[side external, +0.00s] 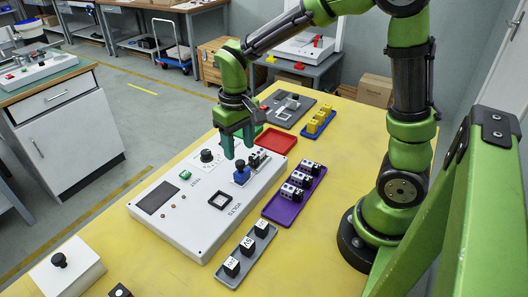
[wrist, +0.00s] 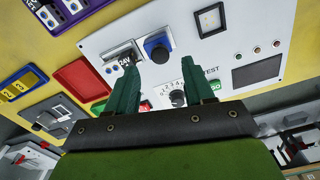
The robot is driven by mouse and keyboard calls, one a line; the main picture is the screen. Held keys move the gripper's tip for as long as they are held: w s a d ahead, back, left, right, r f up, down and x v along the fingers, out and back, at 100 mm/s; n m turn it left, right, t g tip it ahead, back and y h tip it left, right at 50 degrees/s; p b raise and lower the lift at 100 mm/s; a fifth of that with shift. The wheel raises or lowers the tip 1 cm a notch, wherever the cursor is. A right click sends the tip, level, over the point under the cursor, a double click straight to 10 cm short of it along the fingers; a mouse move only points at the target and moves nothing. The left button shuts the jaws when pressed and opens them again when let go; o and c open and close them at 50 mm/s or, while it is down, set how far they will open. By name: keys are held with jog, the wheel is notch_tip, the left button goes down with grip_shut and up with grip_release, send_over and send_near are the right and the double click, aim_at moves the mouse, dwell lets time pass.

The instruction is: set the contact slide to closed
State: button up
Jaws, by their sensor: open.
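The white test panel (side external: 195,215) lies on the yellow table.
The panel also has a dark screen (side external: 159,198), a rotary knob (side external: 207,155), a green button (side external: 185,175) and a square frame (side external: 220,200). A purple tray (side external: 275,212), grey tray (side external: 228,279) and red tray (side external: 283,144) stand close by.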

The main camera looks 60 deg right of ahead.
aim_at(240, 162)
jog(key=shift+f, duration=2.15)
jog(key=shift+c, duration=0.4)
grip_shut()
